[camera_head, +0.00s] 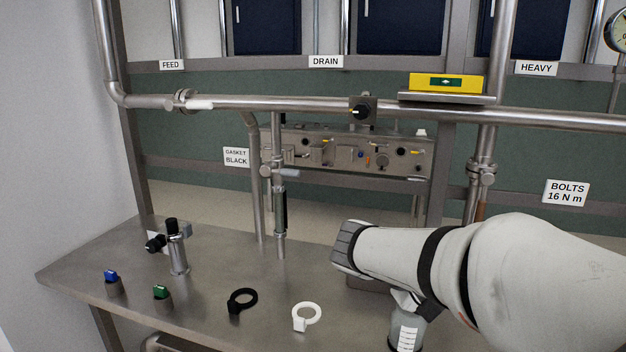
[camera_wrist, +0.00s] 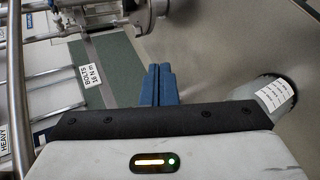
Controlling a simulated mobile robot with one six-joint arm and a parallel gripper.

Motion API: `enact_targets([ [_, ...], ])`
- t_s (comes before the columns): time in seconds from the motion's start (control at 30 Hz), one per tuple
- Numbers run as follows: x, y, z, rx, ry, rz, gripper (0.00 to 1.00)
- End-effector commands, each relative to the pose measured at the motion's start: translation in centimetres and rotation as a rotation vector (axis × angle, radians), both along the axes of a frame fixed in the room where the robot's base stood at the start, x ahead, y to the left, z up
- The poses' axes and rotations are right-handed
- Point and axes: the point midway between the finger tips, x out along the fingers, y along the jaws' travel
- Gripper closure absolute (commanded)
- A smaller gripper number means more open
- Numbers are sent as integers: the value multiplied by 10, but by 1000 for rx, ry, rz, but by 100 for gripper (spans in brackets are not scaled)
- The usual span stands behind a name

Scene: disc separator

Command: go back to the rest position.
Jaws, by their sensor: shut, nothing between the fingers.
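My gripper shows in the wrist view (camera_wrist: 158,88) as two blue fingers pressed together, with nothing between them. In the head view my white arm reaches in from the right over the bench, and its fingers are hidden there. A steel bench (camera_head: 215,290) lies below and to the left of the arm. A bottle with a white label (camera_head: 408,335) stands on the bench just under my arm, partly covered by it. The bottle also shows at the right of the wrist view (camera_wrist: 277,96), apart from the fingers.
On the bench are a black ring (camera_head: 241,301), a white ring (camera_head: 306,316), a blue-topped knob (camera_head: 112,283), a green-topped knob (camera_head: 162,296) and a steel post fitting (camera_head: 178,252). Pipes (camera_head: 320,108) and a valve panel (camera_head: 350,152) stand behind. A yellow level (camera_head: 446,83) rests above.

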Motion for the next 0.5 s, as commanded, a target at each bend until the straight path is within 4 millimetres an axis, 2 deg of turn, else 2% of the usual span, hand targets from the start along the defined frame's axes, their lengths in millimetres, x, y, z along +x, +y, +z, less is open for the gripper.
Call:
enact_targets([
  [0.03,-11,-1,9,58,15,-12,100],
  [0.17,-42,5,8,266,56,-38,100],
  [0.3,-79,30,14,569,53,-62,100],
  [0.4,-95,52,21,765,9,-73,100],
  [0.5,-104,71,30,911,-47,-81,100],
])
